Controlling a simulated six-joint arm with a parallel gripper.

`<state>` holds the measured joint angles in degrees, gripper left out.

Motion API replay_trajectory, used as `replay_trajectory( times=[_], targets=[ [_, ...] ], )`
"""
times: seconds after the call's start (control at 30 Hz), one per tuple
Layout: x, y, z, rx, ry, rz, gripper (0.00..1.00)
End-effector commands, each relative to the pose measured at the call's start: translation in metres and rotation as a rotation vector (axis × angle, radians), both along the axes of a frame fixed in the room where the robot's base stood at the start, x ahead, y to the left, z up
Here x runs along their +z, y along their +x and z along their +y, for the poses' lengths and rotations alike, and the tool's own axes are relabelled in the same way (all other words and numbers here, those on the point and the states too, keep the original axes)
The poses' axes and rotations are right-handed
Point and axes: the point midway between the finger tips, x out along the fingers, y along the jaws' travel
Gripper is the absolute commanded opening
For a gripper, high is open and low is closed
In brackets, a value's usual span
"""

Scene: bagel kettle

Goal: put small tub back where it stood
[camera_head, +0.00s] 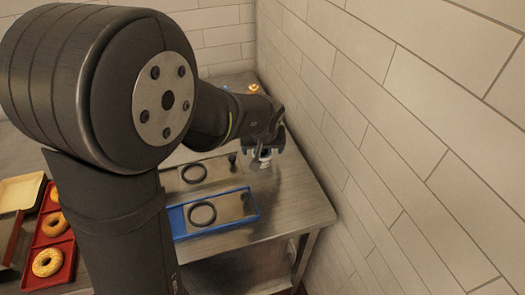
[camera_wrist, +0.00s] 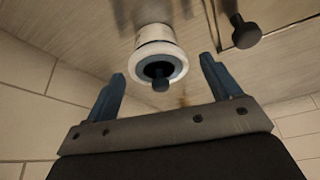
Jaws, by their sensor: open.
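The small tub (camera_wrist: 157,46) is white and round, with a dark opening and a dark knob at its middle. In the wrist view it lies ahead of and between the two fingers of my gripper (camera_wrist: 163,70). The fingers are apart, with visible gaps on both sides of the tub. In the head view my gripper (camera_head: 264,143) is over the right part of the metal counter, close to the tiled wall. A bit of the tub (camera_head: 265,154) shows below it. The rest is hidden by the gripper.
Left of my gripper is a metal plate (camera_head: 213,168) with a black ring and a black knob (camera_head: 232,159). In front is a blue-edged tray (camera_head: 225,222) with another ring (camera_head: 202,214). A red tray (camera_head: 61,268) of bagels is far left. The tiled wall (camera_head: 375,150) bounds the right.

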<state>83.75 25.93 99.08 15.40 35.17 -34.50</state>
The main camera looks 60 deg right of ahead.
Motion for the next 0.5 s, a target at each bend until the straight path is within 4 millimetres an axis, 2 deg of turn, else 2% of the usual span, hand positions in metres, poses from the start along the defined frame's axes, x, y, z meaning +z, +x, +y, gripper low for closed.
replay_trajectory(
  times=[0.03,0.3,0.5],
  targets=[
    [0.011,-0.002,0.003,-0.001,-0.005,-0.001,0.82],
    [0.060,-0.013,0.021,-0.001,-0.004,0.000,0.82],
    [0.083,-0.017,0.030,0.000,-0.001,0.000,0.82]
  ],
)
